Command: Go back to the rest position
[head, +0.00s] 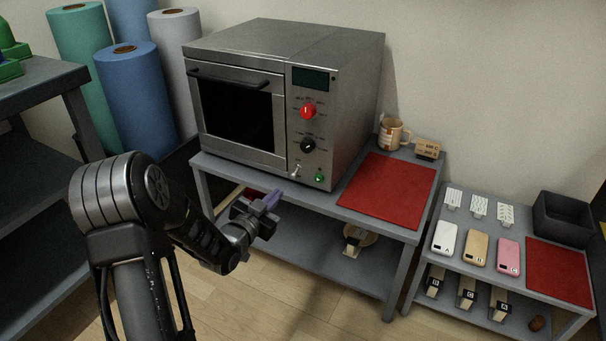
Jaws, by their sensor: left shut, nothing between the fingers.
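My left gripper (271,201) is in front of the table (376,228), below the left part of the oven-like press (238,117). Its fingers are shut with nothing between them, and it points toward the table's front edge. My left arm comes in from the lower left. The press door is closed, and a green light (319,178) shows low on its panel. A mug (393,133) with a printed pattern stands upright on the table, right of the press. My right gripper is not in view.
A red mat (387,189) lies bare on the table. A lower table (418,271) at right holds phone cases (476,247), another red mat (558,270) and a dark bin (562,219). Coloured rolls (134,92) stand behind, beside a dark shelf (38,78). Wooden floor is open in front.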

